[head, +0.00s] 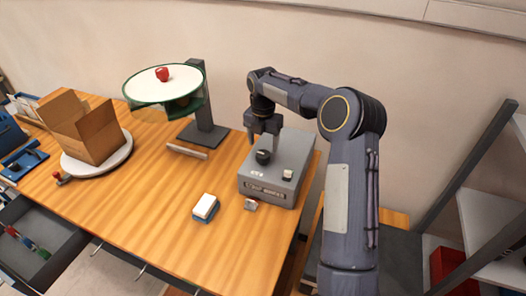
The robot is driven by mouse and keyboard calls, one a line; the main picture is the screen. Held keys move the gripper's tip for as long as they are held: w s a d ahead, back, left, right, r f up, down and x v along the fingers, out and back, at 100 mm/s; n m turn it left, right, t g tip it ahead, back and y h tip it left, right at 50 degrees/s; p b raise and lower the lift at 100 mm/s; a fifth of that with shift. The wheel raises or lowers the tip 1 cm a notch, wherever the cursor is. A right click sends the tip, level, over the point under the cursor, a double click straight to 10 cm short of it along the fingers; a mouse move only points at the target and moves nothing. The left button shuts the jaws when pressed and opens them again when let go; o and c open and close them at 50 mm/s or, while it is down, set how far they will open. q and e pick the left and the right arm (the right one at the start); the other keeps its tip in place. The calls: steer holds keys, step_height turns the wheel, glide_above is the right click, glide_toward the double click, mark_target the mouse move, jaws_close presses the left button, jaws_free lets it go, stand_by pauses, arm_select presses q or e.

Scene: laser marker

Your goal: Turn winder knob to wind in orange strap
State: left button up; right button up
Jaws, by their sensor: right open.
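The winder is a grey box (276,187) with a label on its front, near the right end of the wooden table. Its dark round knob (263,157) stands on the top face, towards the left. My right gripper (262,141) points down just above and behind the knob, with its fingers apart and nothing seen between them. I cannot tell whether a finger touches the knob. A small grey and reddish piece (251,204) lies at the box's front left foot; I cannot tell whether it is the strap's end. No clear length of orange strap shows. My left gripper is out of view.
A white-and-blue block (205,207) lies left of the winder. A dark stand (204,105) with a round green-rimmed plate (140,88) is behind it. A cardboard box (93,134) sits on a round white base at the left. The front middle of the table is clear.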

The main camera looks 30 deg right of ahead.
mark_target(263, 154)
steer(key=shift+r, duration=1.65)
steer(key=shift+s, duration=0.1)
steer(key=s+a+r+m+t+b, duration=0.1)
steer(key=s+a+r+m, duration=0.1)
steer(key=s+r+m, duration=0.3)
steer(key=s+a+r+m+t+y, duration=0.1)
steer(key=s+a+m, duration=0.15)
steer(key=s, duration=0.45)
steer(key=s+a+r+m+t+b, duration=0.1)
steer(key=s+a+r+m, duration=0.1)
steer(key=s+m, duration=0.3)
steer(key=s+a+f+m+t+y, duration=0.1)
steer(key=s+a+f+m, duration=0.2)
steer(key=s+m, duration=0.4)
steer(key=s+a+f+m+t+y, duration=0.1)
steer(key=s+a+f+m, duration=0.3)
steer(key=s+m, duration=0.3)
steer(key=shift+s+a+t+y, duration=0.3)
steer(key=shift+s+a+y, duration=0.1)
steer(key=shift+s, duration=1.35)
